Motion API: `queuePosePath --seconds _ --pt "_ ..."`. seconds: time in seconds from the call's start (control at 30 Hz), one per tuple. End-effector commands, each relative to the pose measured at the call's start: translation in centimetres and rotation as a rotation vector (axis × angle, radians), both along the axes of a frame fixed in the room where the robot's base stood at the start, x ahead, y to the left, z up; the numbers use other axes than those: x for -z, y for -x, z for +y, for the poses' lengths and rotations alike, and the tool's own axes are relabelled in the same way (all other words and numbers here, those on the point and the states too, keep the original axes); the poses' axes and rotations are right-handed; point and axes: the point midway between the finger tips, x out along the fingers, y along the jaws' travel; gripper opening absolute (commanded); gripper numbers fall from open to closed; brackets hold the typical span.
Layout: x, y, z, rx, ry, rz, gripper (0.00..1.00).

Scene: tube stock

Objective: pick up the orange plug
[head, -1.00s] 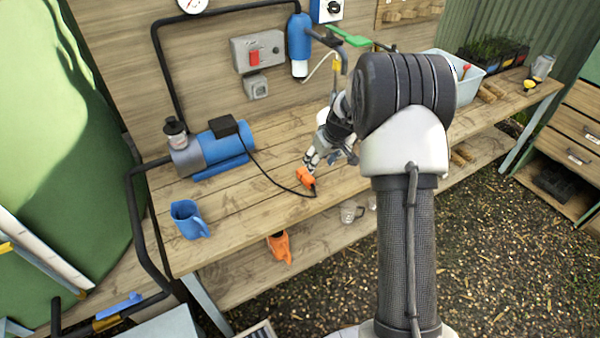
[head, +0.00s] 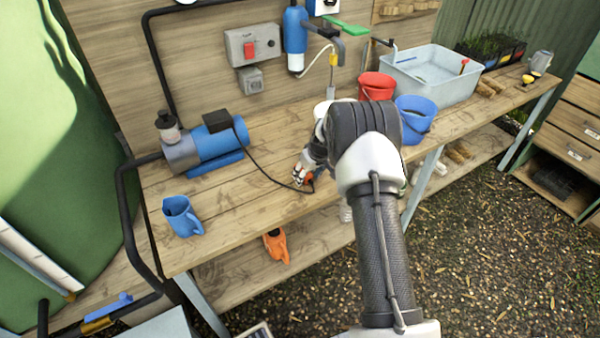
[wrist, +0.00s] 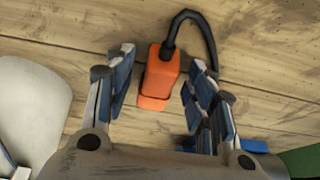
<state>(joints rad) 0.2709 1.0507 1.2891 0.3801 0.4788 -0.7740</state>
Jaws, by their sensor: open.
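The orange plug (wrist: 158,78) lies on the wooden bench top, with its black cord (wrist: 190,15) curving up and to the right in the wrist view. My gripper (wrist: 158,88) is open, its blue-padded fingers on either side of the plug, with a gap visible on both sides. In the head view the plug (head: 308,177) shows only in part beside my gripper (head: 303,178), low over the bench near its front edge. My arm hides part of the gripper there. The cord runs to the blue pump (head: 210,145).
A blue jug (head: 183,216) stands at the bench's left front. A red bucket (head: 377,86), a blue bucket (head: 415,118) and a grey basin (head: 432,78) stand to the right. An orange object (head: 275,246) lies on the lower shelf. The bench between jug and plug is clear.

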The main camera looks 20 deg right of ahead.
Motion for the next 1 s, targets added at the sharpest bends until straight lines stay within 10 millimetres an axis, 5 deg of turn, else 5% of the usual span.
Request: queuePosePath --seconds 0.3,1.0 --pt "0.31 -0.23 0.0 0.0 0.001 -0.002 0.49" --pt "0.26 -0.24 -0.01 0.001 0.001 -0.003 0.06"
